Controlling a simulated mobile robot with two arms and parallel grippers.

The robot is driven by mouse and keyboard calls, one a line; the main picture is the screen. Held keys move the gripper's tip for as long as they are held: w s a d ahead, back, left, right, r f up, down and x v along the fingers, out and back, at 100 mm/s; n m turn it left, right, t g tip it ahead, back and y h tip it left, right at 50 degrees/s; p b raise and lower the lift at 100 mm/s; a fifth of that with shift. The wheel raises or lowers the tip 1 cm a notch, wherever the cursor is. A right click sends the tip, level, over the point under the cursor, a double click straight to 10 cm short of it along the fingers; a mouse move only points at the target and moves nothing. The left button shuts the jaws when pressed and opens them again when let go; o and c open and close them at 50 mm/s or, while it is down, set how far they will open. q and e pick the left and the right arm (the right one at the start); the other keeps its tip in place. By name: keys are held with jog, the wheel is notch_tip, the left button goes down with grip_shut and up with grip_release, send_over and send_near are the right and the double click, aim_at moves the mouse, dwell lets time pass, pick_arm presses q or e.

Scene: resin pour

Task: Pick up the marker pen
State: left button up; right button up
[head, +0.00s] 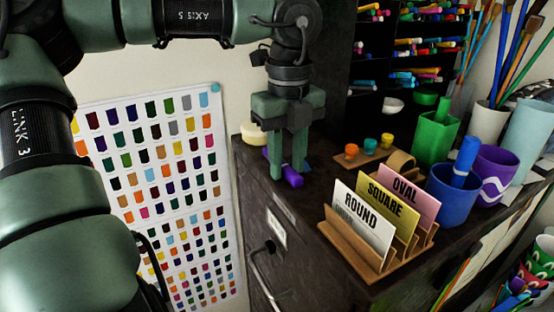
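A purple marker pen (291,180) lies on the dark cabinet top near its left edge, below my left gripper. My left gripper (289,174) points down, with its two green fingers apart. The marker lies between and just behind the fingertips; one finger hides part of it. I cannot tell whether a finger touches it. My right gripper is out of view.
A wooden holder (372,262) with ROUND, SQUARE and OVAL cards stands at the front. A blue cup (452,205) holding a thick blue pen, a green container (432,140) and a purple cup (493,178) stand to the right. A marker rack (405,55) is behind.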

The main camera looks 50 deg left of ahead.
pick_arm(q)
grip_shut()
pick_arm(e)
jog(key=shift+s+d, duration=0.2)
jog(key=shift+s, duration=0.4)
